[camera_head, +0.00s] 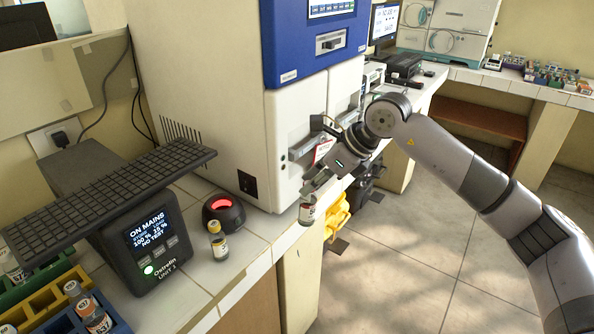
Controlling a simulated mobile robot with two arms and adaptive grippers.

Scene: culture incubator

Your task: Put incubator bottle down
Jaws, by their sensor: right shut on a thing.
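My right gripper (314,187) reaches in from the right and points down beside the front of the white and blue machine. My left gripper does not show.
A black round device (223,213) with a red lit top stands behind the standing bottle. A UPS unit (150,245) carries a tilted keyboard (110,198). Coloured racks (45,298) with bottles are at lower left. The white and blue machine (290,120) blocks the back. Bare tiles lie in front of the UPS unit.

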